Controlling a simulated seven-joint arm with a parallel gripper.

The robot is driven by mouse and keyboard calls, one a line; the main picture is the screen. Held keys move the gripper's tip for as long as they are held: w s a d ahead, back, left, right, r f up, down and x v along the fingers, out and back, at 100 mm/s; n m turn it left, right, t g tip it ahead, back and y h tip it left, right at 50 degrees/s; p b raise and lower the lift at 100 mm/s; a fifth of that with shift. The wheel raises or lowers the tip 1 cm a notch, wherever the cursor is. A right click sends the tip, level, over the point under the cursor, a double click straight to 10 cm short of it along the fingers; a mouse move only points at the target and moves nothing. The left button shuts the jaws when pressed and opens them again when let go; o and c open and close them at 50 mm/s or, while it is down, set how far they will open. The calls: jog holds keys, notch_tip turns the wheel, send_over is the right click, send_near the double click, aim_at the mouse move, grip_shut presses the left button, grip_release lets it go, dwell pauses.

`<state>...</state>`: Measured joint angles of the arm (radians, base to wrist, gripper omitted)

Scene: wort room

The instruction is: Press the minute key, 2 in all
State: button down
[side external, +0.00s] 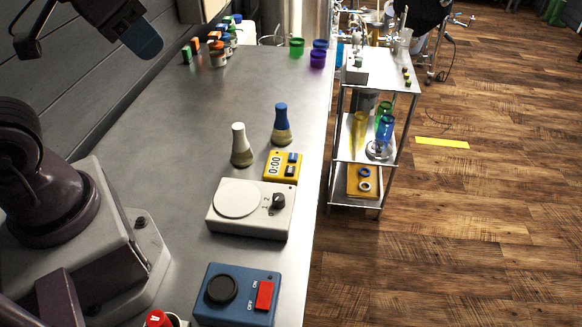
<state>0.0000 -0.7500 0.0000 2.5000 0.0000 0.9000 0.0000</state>
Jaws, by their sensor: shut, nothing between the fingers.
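The yellow timer (269,178) lies on the metal bench, right of its middle and near the bench's right edge. Its display (274,165) reads 0:00. My gripper (144,42) is at the top left, shut and empty, with a blue tip. It is raised above the bench, well apart from the timer.
Two flasks, white-topped (241,146) and blue-topped (282,126), stand close behind the timer. A white stirrer-like device (252,222) is just in front, and a blue switch box (236,305) is nearer. Jars (217,54) stand at the back. The bench's left middle is clear.

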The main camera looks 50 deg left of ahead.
jog(key=shift+f, duration=0.1)
dwell(0.4)
jog(key=m+t+h, duration=0.1)
jog(key=m+t, duration=0.2)
jog(key=m, duration=0.8)
send_over(290, 171)
notch_tip(290, 171, down, 21)
jog(key=shift+f, duration=4.3)
